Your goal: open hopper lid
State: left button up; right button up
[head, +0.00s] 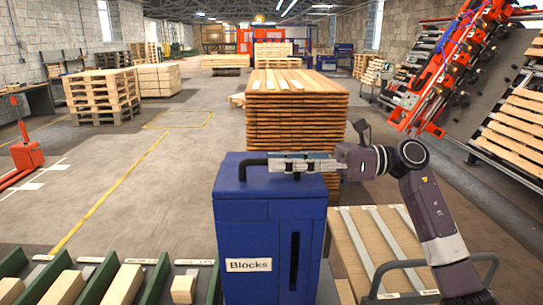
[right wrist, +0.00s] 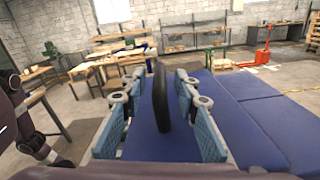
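The blue hopper (head: 255,232) with a "Blocks" label stands at the lower middle of the head view. Its flat blue lid (head: 231,181) lies shut on top and carries a black bar handle (head: 252,161). My right gripper (head: 280,163) reaches in from the right over the lid, level with the handle. In the right wrist view the handle (right wrist: 160,98) stands between the two open fingers (right wrist: 162,128), with a gap on each side. The blue lid (right wrist: 237,112) also shows below and behind the fingers there. My left gripper is not in view.
Green-sided chutes with wooden blocks (head: 125,284) lie left of the hopper. A tall stack of boards (head: 297,120) stands behind it. Boards and a grey rail (head: 398,264) are at the right, below my right arm. The floor at the left is mostly clear.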

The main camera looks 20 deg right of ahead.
jog(key=shift+x, duration=1.1)
grip_shut()
